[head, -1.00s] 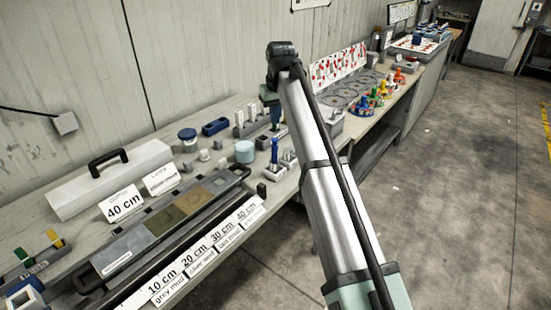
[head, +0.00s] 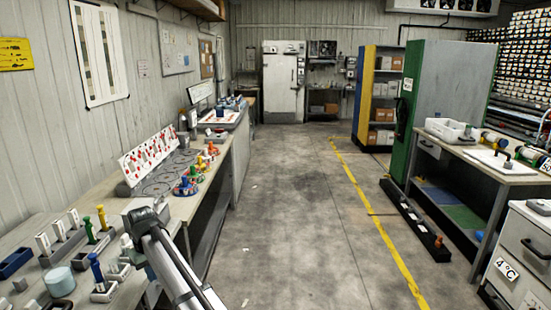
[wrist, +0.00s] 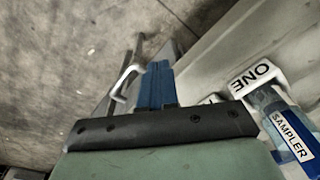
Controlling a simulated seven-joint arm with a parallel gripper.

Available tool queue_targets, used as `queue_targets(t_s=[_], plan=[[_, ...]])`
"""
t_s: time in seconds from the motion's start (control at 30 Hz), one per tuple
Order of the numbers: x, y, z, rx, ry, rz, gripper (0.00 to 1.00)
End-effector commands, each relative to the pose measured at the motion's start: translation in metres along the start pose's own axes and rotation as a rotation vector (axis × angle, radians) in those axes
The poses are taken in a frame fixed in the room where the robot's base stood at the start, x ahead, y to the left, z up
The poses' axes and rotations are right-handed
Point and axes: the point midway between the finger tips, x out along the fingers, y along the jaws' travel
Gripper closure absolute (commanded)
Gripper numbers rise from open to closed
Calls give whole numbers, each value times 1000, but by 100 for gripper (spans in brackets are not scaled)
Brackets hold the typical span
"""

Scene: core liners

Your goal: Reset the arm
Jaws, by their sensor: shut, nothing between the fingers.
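My arm (head: 172,262) rises from the bottom of the head view over the left bench, its wrist end beside the bench's front edge. The fingers are hidden or too small to tell there. In the wrist view my gripper (wrist: 157,82) shows as blue fingers closed together, with nothing held between them. A white block marked ONE (wrist: 256,80) and a blue tool labelled SAMPLER (wrist: 293,136) lie to the right of the fingers, apart from them. A pale hooked piece (wrist: 124,82) shows just left of the fingers.
The left bench carries a blue-handled tool in a stand (head: 97,268), a pale blue tub (head: 59,282) and several colored pieces (head: 187,184).

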Motion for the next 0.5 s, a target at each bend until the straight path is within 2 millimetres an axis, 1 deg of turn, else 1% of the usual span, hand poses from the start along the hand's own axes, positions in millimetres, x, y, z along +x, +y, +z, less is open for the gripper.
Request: queue_targets(t_s=[0.03, 0.07, 0.1, 0.17, 0.2, 0.27, 0.3, 0.37, 0.4, 0.47, 0.5], plan=[[25, 16, 18, 26, -19, -1, 100], [36, 24, 26, 39, -28, -1, 100], [53, 35, 37, 56, -41, -2, 100], [76, 50, 53, 82, -60, -3, 100], [91, 60, 65, 100, -72, -4, 100], [114, 74, 83, 125, -90, -6, 100], [128, 83, 96, 143, -103, -7, 100], [149, 96, 116, 168, -120, -10, 100], [163, 104, 129, 186, -133, -11, 100], [183, 115, 150, 212, -152, -14, 100], [195, 121, 165, 229, -164, -16, 100]])
